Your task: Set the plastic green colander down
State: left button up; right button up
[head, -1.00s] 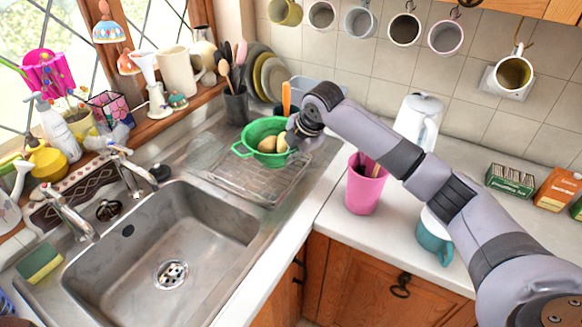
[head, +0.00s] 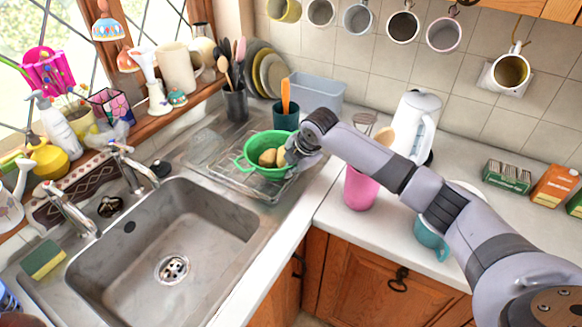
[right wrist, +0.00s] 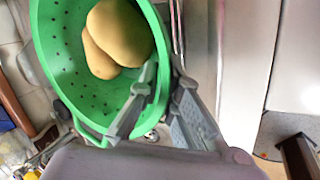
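The green plastic colander (head: 253,161) is over the wire dish rack (head: 226,177) on the drainboard, with yellowish potatoes (head: 267,158) inside. I cannot tell whether its base touches the rack. My right gripper (head: 297,157) is at the colander's right side. In the right wrist view, the colander (right wrist: 62,75) fills the upper left. The gripper (right wrist: 163,85) there has one finger inside the wall and one outside, closed on the rim. The potatoes (right wrist: 122,38) lie in the bowl. My left gripper is not in view.
The steel sink (head: 200,225) lies in front of the rack. A teal pot (head: 285,117) with an orange utensil, a grey-blue tub (head: 318,95) and stacked plates (head: 272,75) stand behind. A pink tumbler (head: 361,188) stands right, under my forearm.

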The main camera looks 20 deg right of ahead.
jog(key=o, duration=0.4)
jog(key=b+v, duration=0.2)
jog(key=v, duration=1)
jog(key=shift+r, duration=0.2)
